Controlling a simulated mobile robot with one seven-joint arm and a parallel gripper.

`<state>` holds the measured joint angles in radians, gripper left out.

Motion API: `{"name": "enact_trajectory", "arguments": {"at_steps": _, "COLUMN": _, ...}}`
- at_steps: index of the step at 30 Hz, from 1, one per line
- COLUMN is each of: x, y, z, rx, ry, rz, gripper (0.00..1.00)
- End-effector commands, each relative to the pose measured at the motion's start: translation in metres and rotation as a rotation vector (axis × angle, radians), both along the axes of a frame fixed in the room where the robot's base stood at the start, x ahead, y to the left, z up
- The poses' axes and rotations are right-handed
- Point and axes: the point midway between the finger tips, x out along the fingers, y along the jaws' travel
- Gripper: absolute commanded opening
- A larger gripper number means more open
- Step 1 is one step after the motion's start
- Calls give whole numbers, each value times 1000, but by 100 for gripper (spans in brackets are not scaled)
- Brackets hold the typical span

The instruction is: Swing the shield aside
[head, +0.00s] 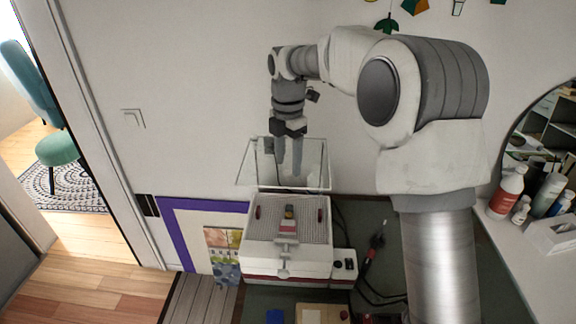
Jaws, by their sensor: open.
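A clear, glass-like shield (247,172) stands above the back of a white bench machine in the middle of the head view. Its pale edges slope outward toward the bottom. My gripper (290,170) points down at the shield with its two grey fingers apart and nothing seen between them. The fingers overlap the panel in the picture; I cannot tell whether they touch it or are in front of or behind it. The machine (262,255) has a grey ribbed top with a small clamp-like part (287,225) in its middle and red marks at both sides.
A control box (344,263) and dark cables (375,285) are right of the machine. A blue item (275,316) and a tan board (322,313) lie in front. A purple-edged sheet (190,225) is at left. Bottles (507,190) stand on the right-hand shelf. The wall is close behind.

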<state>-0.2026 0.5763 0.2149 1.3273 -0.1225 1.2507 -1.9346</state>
Motion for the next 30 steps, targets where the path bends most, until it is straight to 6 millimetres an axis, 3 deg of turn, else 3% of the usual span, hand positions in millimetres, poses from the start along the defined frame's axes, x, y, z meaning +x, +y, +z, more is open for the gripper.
{"name": "enact_trajectory", "arguments": {"at_steps": 6, "x": 0, "y": 0, "z": -16, "rx": -1, "ry": 1, "rz": -1, "gripper": 61}}
{"name": "enact_trajectory", "arguments": {"at_steps": 14, "x": 0, "y": 0, "z": -18, "rx": 0, "ry": 0, "rz": -1, "gripper": 61}}
{"name": "enact_trajectory", "arguments": {"at_steps": 24, "x": 0, "y": 0, "z": -17, "rx": 0, "ry": 0, "rz": -1, "gripper": 4}}
{"name": "enact_trajectory", "arguments": {"at_steps": 25, "x": 0, "y": 0, "z": -17, "rx": 0, "ry": 0, "rz": -1, "gripper": 0}}
{"name": "enact_trajectory", "arguments": {"at_steps": 30, "x": 0, "y": 0, "z": -17, "rx": 0, "ry": 0, "rz": -1, "gripper": 0}}
